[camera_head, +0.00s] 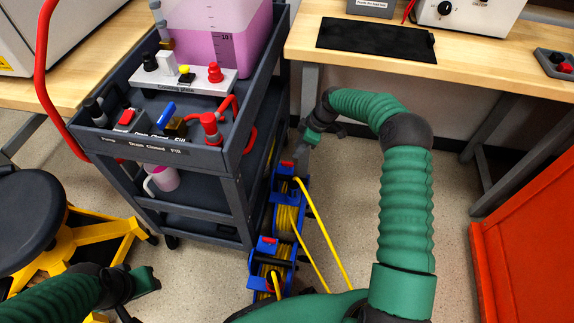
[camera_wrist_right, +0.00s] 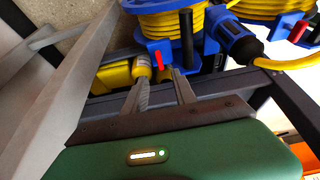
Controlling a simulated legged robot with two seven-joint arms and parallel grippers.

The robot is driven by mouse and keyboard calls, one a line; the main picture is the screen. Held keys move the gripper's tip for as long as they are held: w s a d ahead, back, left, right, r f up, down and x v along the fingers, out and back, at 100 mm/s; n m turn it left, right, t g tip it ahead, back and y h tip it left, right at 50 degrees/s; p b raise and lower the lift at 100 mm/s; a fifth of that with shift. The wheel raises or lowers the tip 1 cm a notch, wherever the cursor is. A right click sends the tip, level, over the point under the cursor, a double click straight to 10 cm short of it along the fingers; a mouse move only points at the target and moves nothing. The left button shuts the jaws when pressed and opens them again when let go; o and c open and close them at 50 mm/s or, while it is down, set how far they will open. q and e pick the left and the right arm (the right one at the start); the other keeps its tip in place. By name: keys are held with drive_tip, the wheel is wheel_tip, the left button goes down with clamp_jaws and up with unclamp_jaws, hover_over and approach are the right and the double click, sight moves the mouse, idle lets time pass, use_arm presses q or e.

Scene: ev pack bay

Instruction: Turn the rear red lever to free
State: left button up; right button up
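Two blue cable reels with yellow cable stand on the floor beside the cart: the rear reel (camera_head: 289,220) and the front reel (camera_head: 270,277). A small red lever (camera_head: 287,164) shows at the top of the rear reel. My right gripper (camera_head: 303,158) hangs close to it. In the right wrist view my right gripper (camera_wrist_right: 161,84) has its fingers apart, with nothing clearly held. A red part (camera_wrist_right: 158,58) on a blue reel lies just beyond the fingertips; contact cannot be told. Another red lever (camera_wrist_right: 298,31) shows farther right. My left gripper (camera_head: 143,282) is low at left, its fingers unclear.
A dark cart (camera_head: 233,190) with red valves, a blue lever and a pink tank stands left of the reels. A wooden bench (camera_head: 462,73) is behind, a stool (camera_head: 30,215) at left, an orange-red cabinet (camera_head: 525,240) at right. Yellow cable (camera_head: 322,235) runs across open floor.

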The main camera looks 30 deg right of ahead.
sight(288, 162)
drive_tip(key=b+x, duration=0.3)
drive_tip(key=x, duration=0.5)
drive_tip(key=shift+d+f, duration=0.15)
drive_tip(key=shift+f, duration=0.1)
drive_tip(key=shift+w+a+f, duration=0.15)
drive_tip(key=shift+a+f, duration=0.1)
drive_tip(key=shift+f, duration=0.15)
drive_tip(key=shift+c, duration=0.3)
clamp_jaws()
